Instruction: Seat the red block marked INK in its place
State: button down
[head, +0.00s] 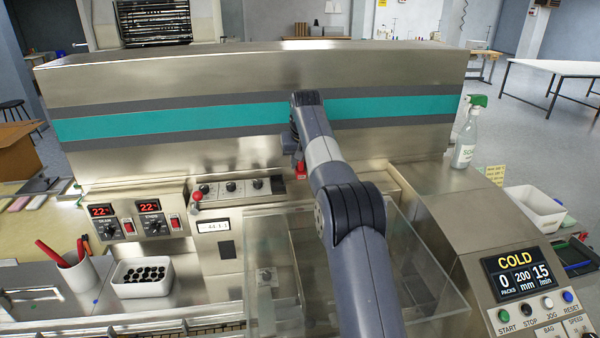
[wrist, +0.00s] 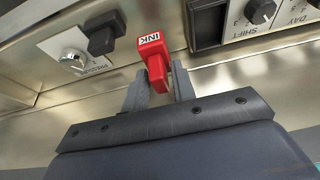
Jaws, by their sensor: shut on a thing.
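The red block (wrist: 155,58) with a white label reading INK is between the two fingers of my gripper (wrist: 160,92) in the wrist view. My gripper is shut on the block's lower part, and the labelled top stands clear of the fingers. In the head view the red block (head: 300,169) shows as a small red patch beside my arm, in front of the steel machine face. My arm hides most of the gripper there. I cannot tell whether the block touches the panel behind it.
In the wrist view a black block (wrist: 104,34) and a PRESSURE knob (wrist: 74,60) are left of the red block. A dial panel (wrist: 250,18) is to the right. In the head view a clear guard (head: 270,265) stands below my arm and a spray bottle (head: 467,132) at right.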

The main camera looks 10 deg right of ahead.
aim_at(300, 170)
jog(key=shift+f, duration=1.9)
jog(key=shift+w+f, duration=0.2)
jog(key=shift+f, duration=0.25)
jog(key=shift+f, duration=0.2)
jog(key=c, duration=1.2)
grip_release()
jog(key=shift+o, duration=0.2)
jog(key=v, duration=1)
jog(key=shift+a+r+b, duration=0.3)
jog(key=shift+r+b, duration=0.1)
jog(key=shift+r, duration=0.05)
